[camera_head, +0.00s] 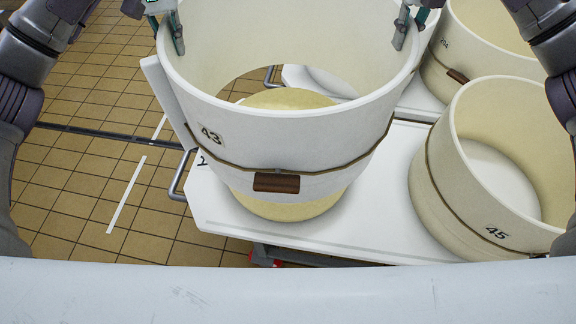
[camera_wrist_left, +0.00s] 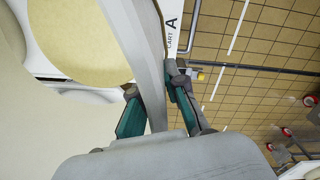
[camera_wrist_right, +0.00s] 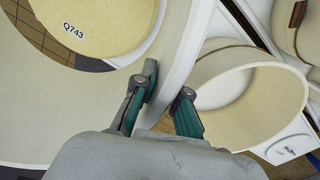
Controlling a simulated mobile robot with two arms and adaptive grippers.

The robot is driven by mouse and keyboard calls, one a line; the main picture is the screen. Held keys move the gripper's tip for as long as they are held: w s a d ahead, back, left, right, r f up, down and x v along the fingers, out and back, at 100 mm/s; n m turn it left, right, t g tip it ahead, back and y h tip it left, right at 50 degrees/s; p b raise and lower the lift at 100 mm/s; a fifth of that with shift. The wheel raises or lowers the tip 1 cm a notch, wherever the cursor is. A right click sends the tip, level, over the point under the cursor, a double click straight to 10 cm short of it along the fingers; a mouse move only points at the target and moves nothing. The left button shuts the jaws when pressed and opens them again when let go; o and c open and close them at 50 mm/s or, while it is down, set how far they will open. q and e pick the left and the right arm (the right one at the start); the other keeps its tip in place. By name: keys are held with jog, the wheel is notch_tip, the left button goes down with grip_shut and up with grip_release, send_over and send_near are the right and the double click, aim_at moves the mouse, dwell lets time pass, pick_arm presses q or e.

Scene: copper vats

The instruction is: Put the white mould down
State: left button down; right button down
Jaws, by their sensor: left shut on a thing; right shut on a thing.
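The white mould (camera_head: 290,140), an open ring marked 43 with a brown tag, is held upright above the white cart top (camera_head: 215,205). A pale yellow cheese wheel (camera_head: 288,208) stands on the cart; it shows through the mould and below its lower edge. The wheel also shows in the left wrist view (camera_wrist_left: 80,45) and, labelled Q743, in the right wrist view (camera_wrist_right: 95,22). My left gripper (camera_head: 177,35) is shut on the mould's left rim. My right gripper (camera_head: 402,28) is shut on its right rim. How far the mould overlaps the wheel is hard to tell.
A cream mould marked 45 (camera_head: 440,190) stands close on the right. Another mould (camera_head: 455,75) stands behind it at the upper right. The cart's front left corner is bare. Tiled floor (camera_head: 80,200) lies open to the left. A metal cart handle (camera_head: 178,180) sticks out left.

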aim_at(392, 72)
dwell(0.4)
